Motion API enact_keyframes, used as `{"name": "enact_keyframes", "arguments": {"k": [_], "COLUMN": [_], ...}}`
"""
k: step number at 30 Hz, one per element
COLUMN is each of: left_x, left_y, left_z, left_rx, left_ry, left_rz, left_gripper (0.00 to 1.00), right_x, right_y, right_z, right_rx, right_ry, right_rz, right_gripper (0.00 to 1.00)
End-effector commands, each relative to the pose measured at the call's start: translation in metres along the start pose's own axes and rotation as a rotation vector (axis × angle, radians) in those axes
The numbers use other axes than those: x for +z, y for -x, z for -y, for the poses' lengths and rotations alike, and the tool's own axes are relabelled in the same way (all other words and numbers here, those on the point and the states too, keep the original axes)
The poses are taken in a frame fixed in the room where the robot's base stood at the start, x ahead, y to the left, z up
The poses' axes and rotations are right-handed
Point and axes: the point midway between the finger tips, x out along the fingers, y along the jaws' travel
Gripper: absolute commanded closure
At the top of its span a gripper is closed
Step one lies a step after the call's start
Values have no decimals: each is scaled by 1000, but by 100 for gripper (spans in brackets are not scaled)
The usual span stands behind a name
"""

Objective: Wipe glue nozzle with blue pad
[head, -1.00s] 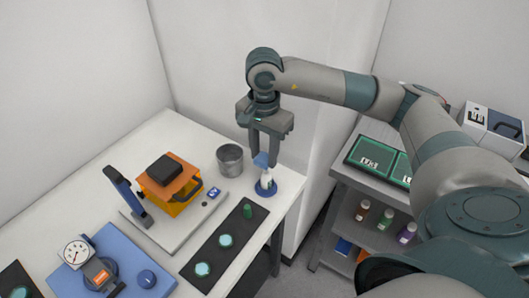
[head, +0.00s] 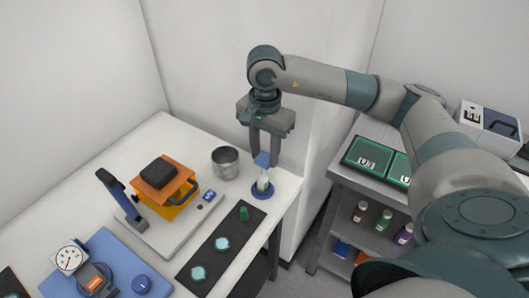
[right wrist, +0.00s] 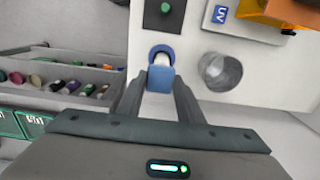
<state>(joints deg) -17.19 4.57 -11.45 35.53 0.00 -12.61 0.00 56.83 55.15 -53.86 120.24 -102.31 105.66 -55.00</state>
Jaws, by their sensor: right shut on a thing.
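A white glue bottle (head: 263,183) stands upright in a round blue holder (head: 261,194) near the right edge of the white table. My right gripper (head: 267,160) points down just above it, shut on a blue pad (head: 262,159). In the right wrist view the blue pad (right wrist: 160,79) sits between the fingers and covers part of the white bottle (right wrist: 161,59). The nozzle is hidden behind the pad, and I cannot tell whether pad and nozzle touch. My left gripper is not in view.
A metal cup (head: 225,162) stands left of the bottle. A black mat (head: 213,253) with a green-capped item (head: 244,213) and teal discs lies in front. An orange-topped device (head: 164,185) is further left. A grey shelf cart (head: 340,180) with small bottles stands right.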

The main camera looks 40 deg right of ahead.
Motion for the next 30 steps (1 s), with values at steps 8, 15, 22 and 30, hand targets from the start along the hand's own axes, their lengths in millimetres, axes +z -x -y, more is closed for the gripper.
{"name": "enact_keyframes", "arguments": {"k": [8, 15, 22, 30], "left_x": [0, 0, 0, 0], "left_y": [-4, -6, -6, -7], "left_z": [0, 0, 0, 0], "left_rx": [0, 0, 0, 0], "left_ry": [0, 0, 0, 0], "left_rz": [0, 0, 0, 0], "left_gripper": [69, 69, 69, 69], "right_x": [5, 11, 12, 11], "right_y": [-1, 0, 0, -1], "right_z": [3, 7, 7, 6], "right_rx": [0, 0, 1, 1], "right_ry": [1, 1, 1, 0], "right_rz": [0, 0, 0, 0], "right_gripper": [85, 85, 85, 85]}}
